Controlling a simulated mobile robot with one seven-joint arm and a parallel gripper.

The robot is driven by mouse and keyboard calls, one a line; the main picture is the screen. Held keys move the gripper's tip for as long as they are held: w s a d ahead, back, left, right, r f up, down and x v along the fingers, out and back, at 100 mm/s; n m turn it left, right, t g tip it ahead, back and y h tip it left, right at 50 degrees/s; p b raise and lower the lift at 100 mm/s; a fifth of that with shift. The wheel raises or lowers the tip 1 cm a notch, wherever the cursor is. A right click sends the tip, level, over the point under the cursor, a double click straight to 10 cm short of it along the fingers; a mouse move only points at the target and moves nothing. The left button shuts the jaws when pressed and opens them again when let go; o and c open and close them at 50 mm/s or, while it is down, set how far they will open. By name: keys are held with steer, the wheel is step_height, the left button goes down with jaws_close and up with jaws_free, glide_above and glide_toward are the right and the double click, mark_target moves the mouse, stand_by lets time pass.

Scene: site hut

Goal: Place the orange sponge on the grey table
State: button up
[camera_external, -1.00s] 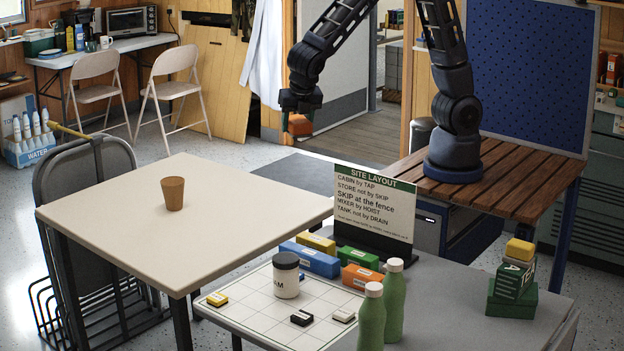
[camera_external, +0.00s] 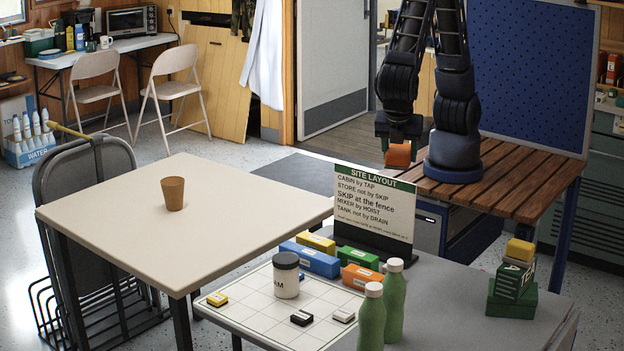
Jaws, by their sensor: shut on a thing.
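My gripper (camera_external: 398,140) points down and is shut on the orange sponge (camera_external: 399,156). It holds the sponge in the air, in front of my arm's base and behind the sign in this view. The grey table (camera_external: 455,290) is at the front right. It bears a gridded board, blocks, bottles and a sign, with bare grey surface to the right of the green bottles.
The site layout sign (camera_external: 374,205) stands upright at the grey table's back edge. Two green bottles (camera_external: 394,300) and a jar (camera_external: 286,276) stand tall near the front. Stacked boxes (camera_external: 513,285) stand at the right. A cream table (camera_external: 120,215) bears a brown cup (camera_external: 173,193).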

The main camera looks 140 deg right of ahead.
steer(key=s+a+m+y, duration=0.1)
steer(key=s+a+m, duration=0.35)
steer(key=a, duration=1.15)
steer(key=n, duration=0.2)
glide_above(457, 276)
steer(key=w, duration=0.1)
step_height(457, 276, down, 10)
steer(key=shift+m, duration=0.25)
step_height(457, 276, down, 20)
steer(key=shift+w+a+f, duration=0.1)
steer(key=shift+f, duration=0.05)
steer(key=shift+f, duration=0.1)
steer(key=o, duration=0.9)
steer(key=shift+o, duration=0.2)
